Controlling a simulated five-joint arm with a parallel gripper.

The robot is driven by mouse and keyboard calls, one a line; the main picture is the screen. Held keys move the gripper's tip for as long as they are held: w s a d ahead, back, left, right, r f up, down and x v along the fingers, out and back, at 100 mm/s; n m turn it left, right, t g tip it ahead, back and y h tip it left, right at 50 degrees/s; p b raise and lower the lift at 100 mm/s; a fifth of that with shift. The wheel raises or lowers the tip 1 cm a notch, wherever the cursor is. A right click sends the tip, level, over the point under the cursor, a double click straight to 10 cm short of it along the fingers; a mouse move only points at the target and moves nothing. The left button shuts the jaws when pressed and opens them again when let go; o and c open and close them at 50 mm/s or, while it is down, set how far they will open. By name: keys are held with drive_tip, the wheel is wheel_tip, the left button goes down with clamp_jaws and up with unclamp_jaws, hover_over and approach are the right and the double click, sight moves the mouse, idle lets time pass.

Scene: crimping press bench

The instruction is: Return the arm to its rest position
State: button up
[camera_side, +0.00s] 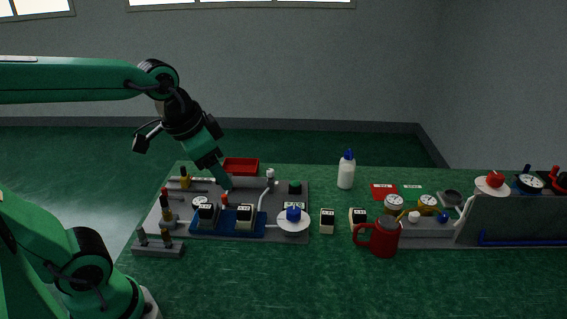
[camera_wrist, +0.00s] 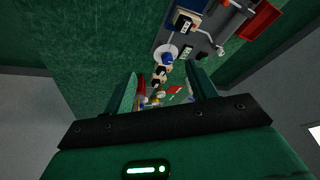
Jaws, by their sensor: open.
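My gripper (camera_side: 225,184) is in the side view, fingers slanting down to the right over the back part of the grey fixture plate (camera_side: 240,184). Whether the tips touch anything there is not clear. In the wrist view my gripper (camera_wrist: 163,86) shows two green fingers spread apart, with bench items seen beyond the gap and nothing held. My arm reaches in from the left of the side view. No rest stand or marker for the arm can be made out.
The plate carries white-topped black blocks, small posts and a blue knob (camera_side: 293,213) on a white disc. A red tray (camera_side: 241,165) lies behind my gripper. A white bottle (camera_side: 346,172), red mug (camera_side: 383,238) and gauges stand rightward. The green bench front is clear.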

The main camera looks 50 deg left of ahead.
drive_tip(key=shift+s+a+f+n+t, duration=0.15)
drive_tip(key=shift+s+n, duration=0.25)
drive_tip(key=shift+s, duration=0.35)
drive_tip(key=shift+s+d+f+n+t, duration=0.15)
drive_tip(key=shift+s+n, duration=0.25)
drive_tip(key=shift+s, duration=0.4)
drive_tip(key=shift+s+a+f+n+t, duration=0.1)
drive_tip(key=shift+s+a+n+t, duration=0.1)
drive_tip(key=shift+s+n, duration=0.4)
drive_tip(key=shift+s, duration=0.15)
idle(0.5)
